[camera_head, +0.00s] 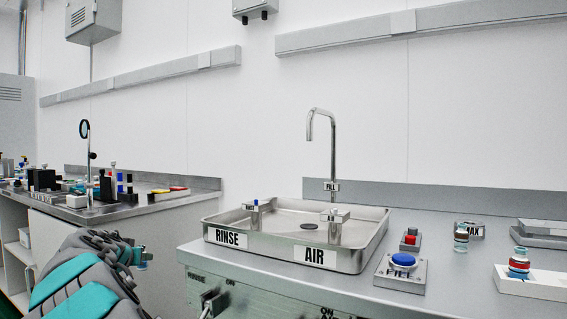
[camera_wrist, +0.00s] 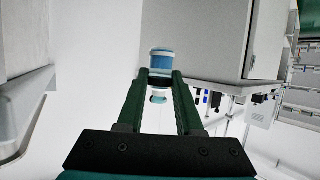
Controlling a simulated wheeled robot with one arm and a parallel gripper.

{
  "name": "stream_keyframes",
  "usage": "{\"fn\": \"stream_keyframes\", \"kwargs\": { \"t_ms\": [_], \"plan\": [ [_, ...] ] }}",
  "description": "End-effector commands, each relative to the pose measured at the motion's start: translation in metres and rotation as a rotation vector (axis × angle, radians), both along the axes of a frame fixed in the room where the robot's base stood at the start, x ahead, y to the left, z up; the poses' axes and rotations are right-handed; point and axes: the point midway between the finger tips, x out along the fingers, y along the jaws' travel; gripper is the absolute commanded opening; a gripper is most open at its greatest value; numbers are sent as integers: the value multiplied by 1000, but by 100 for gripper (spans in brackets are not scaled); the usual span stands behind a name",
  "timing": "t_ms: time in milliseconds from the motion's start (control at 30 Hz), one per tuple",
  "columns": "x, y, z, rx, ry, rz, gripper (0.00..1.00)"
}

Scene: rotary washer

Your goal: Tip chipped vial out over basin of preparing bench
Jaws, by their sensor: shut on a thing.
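My gripper (camera_wrist: 161,78) is shut on a small vial (camera_wrist: 160,62) with a blue band and a clear end. No chip can be made out on it. In the head view my gripper (camera_head: 138,256) is at the lower left, beside the bench front and left of the basin, with a bit of the vial (camera_head: 144,263) showing at its tip. The steel basin (camera_head: 365,250) sits on the preparing bench (camera_head: 440,285), with RINSE and AIR labels on its front. The vial is apart from the basin, not over it.
A cluttered counter (camera_head: 150,206) is at left.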

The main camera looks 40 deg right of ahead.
Motion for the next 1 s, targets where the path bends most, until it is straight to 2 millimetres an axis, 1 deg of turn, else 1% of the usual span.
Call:
{"fn": "stream_keyframes", "kwargs": {
  "t_ms": [33, 100, 167, 200, 300, 367, 400, 500, 600, 700, 900, 1000],
  "plan": [
    [1, -11, 24, 4, -6, -35, 0],
    [-2, -31, 50, 5, -5, -97, 0],
    [-6, -46, 70, 5, -4, -148, 0],
    [-9, -58, 84, 5, -5, -185, 0],
    [-22, -84, 116, 6, -6, -273, 0],
    [-29, -100, 132, 4, -2, -324, 0],
    [-35, -110, 143, 4, -4, -357, 0],
    [-52, -134, 166, 6, -3, -441, 0],
    [-66, -152, 180, 5, 1, -504, 0],
    [-77, -163, 192, 4, -2, -544, 0],
    [-90, -178, 202, 3, 4, -601, 0],
    [-96, -182, 208, 3, -1, -618, 0]
  ]
}}
